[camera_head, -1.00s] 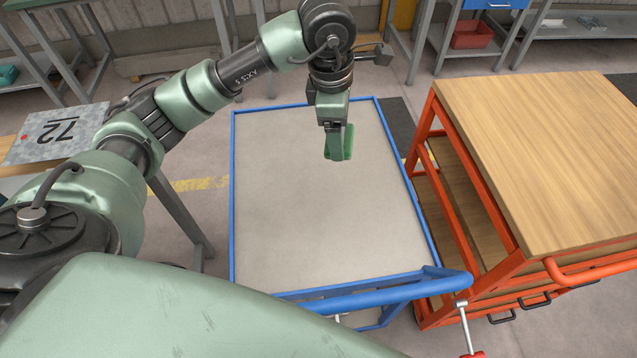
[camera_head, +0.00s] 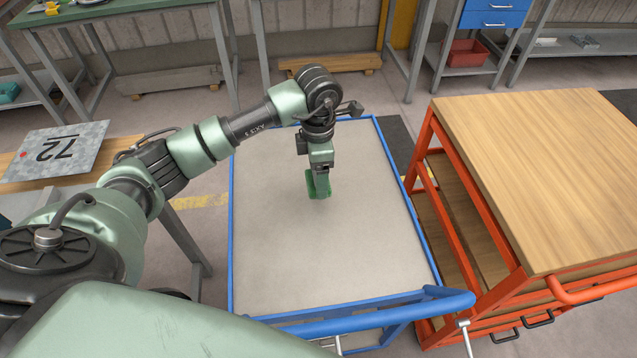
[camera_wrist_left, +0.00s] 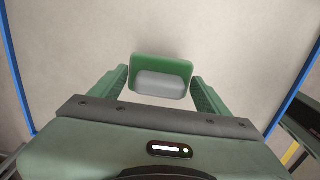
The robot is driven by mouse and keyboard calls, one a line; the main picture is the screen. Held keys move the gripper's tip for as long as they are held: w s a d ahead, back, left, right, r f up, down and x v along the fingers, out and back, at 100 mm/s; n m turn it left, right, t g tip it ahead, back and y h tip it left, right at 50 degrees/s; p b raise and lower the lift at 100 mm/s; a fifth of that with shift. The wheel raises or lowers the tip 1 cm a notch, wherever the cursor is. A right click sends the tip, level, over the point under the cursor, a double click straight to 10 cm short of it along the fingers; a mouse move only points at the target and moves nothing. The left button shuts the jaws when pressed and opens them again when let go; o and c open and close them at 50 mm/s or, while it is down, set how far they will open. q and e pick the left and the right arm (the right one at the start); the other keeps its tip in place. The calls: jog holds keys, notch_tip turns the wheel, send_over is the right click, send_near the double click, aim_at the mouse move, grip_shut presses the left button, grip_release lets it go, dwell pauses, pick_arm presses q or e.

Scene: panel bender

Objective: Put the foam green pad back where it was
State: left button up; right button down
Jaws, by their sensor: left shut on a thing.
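The green foam pad (camera_head: 318,184) is in my left gripper (camera_head: 319,178), over the grey top of the blue-framed cart. In the left wrist view the pad (camera_wrist_left: 161,65) shows as a green block with a grey face, between the two green fingers of the gripper (camera_wrist_left: 161,88). The gripper is shut on it. In the head view the pad hangs below the wrist, over the middle to upper part of the cart top (camera_head: 290,250). I cannot tell whether it touches the surface. My right gripper is not in view.
The cart's blue handle (camera_head: 375,312) crosses the near side. An orange cart with a wooden top (camera_head: 540,170) stands close on the right. The rest of the grey top is bare.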

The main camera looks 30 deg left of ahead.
pick_arm(q)
jog(key=shift+f+p, duration=0.3)
jog(key=shift+f, duration=2.1)
jog(key=o, duration=1.2)
notch_tip(320, 180, up, 12)
jog(key=shift+r+b, duration=0.1)
jog(key=shift+b, duration=1)
